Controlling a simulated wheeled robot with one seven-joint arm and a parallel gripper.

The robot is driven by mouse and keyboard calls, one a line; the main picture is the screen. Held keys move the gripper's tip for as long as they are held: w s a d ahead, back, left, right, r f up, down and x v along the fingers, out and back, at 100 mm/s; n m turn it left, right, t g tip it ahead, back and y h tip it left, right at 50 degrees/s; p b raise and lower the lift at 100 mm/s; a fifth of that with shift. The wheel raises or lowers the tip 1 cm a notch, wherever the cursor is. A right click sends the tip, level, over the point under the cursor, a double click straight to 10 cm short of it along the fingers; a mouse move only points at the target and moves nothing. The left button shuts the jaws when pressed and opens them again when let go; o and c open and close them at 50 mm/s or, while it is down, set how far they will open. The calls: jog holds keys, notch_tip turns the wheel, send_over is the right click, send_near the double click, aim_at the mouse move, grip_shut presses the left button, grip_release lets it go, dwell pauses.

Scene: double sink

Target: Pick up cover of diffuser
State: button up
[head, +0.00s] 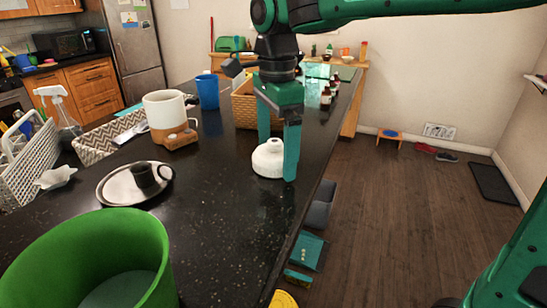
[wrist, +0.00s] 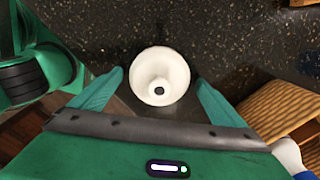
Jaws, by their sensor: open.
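A white, rounded piece with a narrow neck and a dark hole on top, which looks like the diffuser cover (head: 268,161), stands upright on the dark counter near its right edge. In the wrist view the cover (wrist: 160,77) sits between the two green fingers, with a visible gap on each side. My gripper (head: 277,162) is open and points down around the cover. In the head view one finger stands in front of it at the right, and the other is partly behind it. The wrist view also shows my gripper (wrist: 159,78) empty.
A white-and-wood vessel (head: 166,109) and a blue cup (head: 207,91) stand to the left. A wicker basket (head: 243,103) is just behind my gripper. A plate (head: 119,189) with a dark cup (head: 148,177) and a green bowl (head: 90,250) are nearer. Small bottles (head: 326,96) stand farther back.

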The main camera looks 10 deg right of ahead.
jog(key=shift+f, duration=0.15)
jog(key=c, duration=1.1)
jog(key=shift+r, duration=0.2)
